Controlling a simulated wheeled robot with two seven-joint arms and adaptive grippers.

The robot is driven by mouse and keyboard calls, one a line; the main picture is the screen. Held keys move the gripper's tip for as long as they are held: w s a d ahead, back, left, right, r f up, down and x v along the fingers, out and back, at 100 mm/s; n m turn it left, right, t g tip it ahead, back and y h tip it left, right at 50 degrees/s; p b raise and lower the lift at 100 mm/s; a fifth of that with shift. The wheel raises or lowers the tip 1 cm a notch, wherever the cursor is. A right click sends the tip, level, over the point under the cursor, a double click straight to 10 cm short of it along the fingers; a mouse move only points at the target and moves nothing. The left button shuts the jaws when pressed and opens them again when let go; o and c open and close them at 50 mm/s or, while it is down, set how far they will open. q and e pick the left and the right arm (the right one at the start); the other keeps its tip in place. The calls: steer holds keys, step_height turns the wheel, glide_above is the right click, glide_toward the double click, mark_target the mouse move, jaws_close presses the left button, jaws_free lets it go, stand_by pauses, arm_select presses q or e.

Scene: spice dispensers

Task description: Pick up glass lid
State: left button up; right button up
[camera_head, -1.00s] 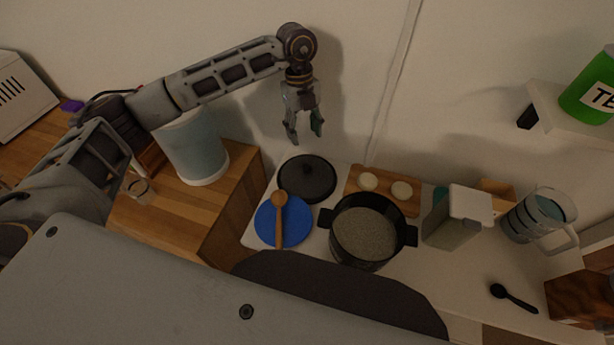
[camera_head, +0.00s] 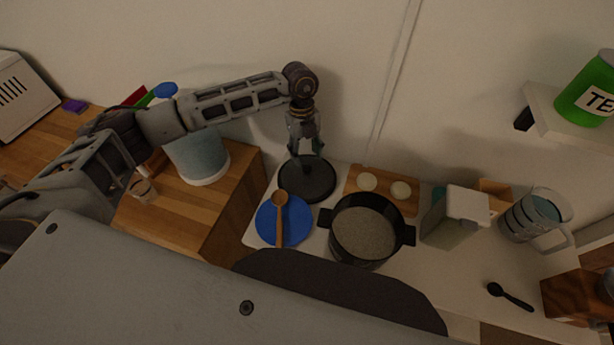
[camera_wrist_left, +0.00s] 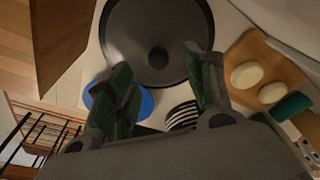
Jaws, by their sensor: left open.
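The lid (camera_head: 309,187), dark and round with a knob in its middle, lies on the white counter behind the blue plate; its glass is hard to make out. It also shows in the left wrist view (camera_wrist_left: 133,50), where its dark knob (camera_wrist_left: 158,57) sits in the gap ahead of the fingers. My left gripper (camera_head: 307,160) is open and points down just over the lid, partly hiding its far side. In the left wrist view my left gripper (camera_wrist_left: 163,88) has its green-padded fingers apart, with nothing between them. My right gripper is not in view.
A blue plate (camera_head: 268,222) with a wooden spoon (camera_head: 279,208) lies in front of the lid. A black pot (camera_head: 340,240) with grainy contents stands to the right. A wooden board (camera_head: 379,203) with two round pale items lies behind the pot. A wooden cabinet (camera_head: 222,215) stands left.

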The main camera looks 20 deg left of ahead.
mark_target(307, 167)
arm_select(q)
steer(key=shift+f, duration=0.1)
steer(key=shift+s+f+p, duration=0.2)
steer(key=shift+f+p, duration=0.35)
steer(key=shift+f, duration=0.4)
steer(key=shift+s+d+f+p, duration=0.1)
steer(key=shift+f+p, duration=0.05)
steer(key=shift+f, duration=0.6)
steer(key=shift+s+d+f+p, duration=0.1)
steer(key=shift+f+p, duration=0.05)
steer(key=shift+f, duration=0.6)
steer(key=shift+c, duration=0.4)
steer(key=shift+w, duration=0.1)
jaws_close()
